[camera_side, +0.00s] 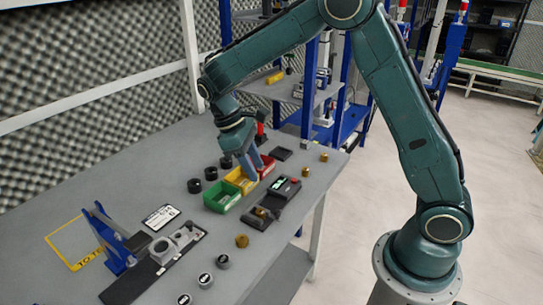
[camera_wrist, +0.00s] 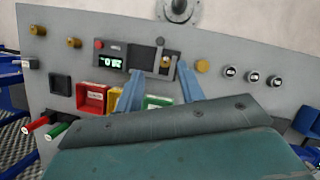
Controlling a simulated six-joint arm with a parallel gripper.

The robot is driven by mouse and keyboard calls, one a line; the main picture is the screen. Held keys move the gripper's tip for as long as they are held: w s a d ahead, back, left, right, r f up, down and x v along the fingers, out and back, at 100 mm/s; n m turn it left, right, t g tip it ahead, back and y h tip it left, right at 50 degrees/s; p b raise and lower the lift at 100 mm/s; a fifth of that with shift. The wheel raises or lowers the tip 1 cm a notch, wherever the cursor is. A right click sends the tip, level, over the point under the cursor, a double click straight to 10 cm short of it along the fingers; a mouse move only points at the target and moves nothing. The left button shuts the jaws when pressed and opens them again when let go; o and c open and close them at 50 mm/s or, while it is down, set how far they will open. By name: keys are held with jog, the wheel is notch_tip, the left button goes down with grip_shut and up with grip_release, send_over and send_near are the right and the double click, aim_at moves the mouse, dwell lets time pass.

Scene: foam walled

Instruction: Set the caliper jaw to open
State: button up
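The gauge device with the caliper (camera_side: 262,216) lies on the grey table, with a green-lit display box (camera_side: 285,188) beside it. In the wrist view the display box (camera_wrist: 112,58) has a red button, and the caliper part (camera_wrist: 160,52) sits to its right with a brass piece (camera_wrist: 165,61) at it. Whether the jaw is open is too small to tell. My gripper (camera_side: 254,174) points down over the bins, behind the device. In the wrist view my gripper (camera_wrist: 159,70) shows two fingers well apart with nothing held between them.
Red (camera_side: 266,166), yellow (camera_side: 240,180) and green (camera_side: 221,196) bins stand close under my gripper. A brass piece (camera_side: 242,240) and labelled cylinders (camera_side: 223,261) stand in front. A blue clamp fixture (camera_side: 115,245) is at front left.

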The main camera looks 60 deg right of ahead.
aim_at(278, 211)
jog(key=x, duration=1.3)
jog(key=shift+s+f, duration=0.25)
grip_shut()
